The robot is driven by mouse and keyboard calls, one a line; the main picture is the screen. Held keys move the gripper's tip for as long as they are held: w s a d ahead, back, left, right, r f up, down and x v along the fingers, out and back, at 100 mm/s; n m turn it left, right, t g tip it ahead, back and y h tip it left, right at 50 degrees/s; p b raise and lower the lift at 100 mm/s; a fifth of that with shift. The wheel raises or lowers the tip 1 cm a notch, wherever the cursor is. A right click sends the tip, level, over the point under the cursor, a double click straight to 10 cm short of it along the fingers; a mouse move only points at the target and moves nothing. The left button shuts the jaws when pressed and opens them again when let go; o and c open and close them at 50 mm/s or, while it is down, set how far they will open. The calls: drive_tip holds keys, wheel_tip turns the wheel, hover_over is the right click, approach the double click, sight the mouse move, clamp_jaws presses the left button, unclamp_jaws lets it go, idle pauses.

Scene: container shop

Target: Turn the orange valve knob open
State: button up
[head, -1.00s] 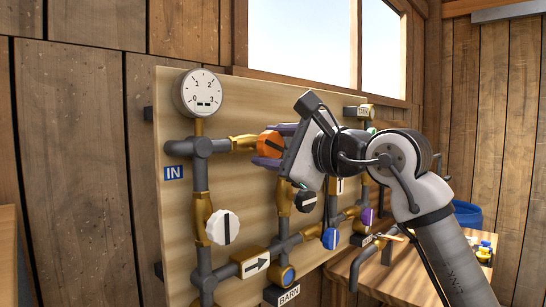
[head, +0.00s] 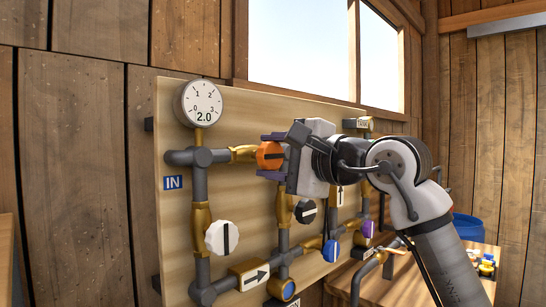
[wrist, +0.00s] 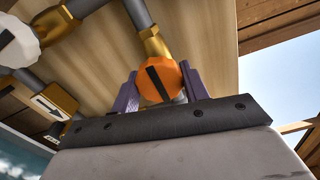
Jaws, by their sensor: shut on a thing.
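The orange valve knob (head: 268,155) sits on the upper brass pipe run, right of the gauge. It also shows in the wrist view (wrist: 158,82), with a dark bar across its face. My gripper (head: 272,156) has its purple fingers on either side of the knob and is shut on it; in the wrist view the fingers (wrist: 160,88) flank it left and right. The gauge (head: 198,103) at the upper left reads 2.0.
A white knob (head: 222,237), a black knob (head: 305,211), a blue knob (head: 331,251) and a purple knob (head: 368,228) sit on nearby pipes of the wooden board (head: 240,110).

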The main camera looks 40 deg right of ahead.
drive_tip(key=o, duration=1)
drive_tip(key=s+b, duration=0.1)
drive_tip(key=s, duration=0.8)
drive_tip(key=s+d+b, duration=0.1)
drive_tip(key=s, duration=0.3)
drive_tip(key=shift+s+b, duration=0.3)
drive_tip(key=shift+s, duration=0.1)
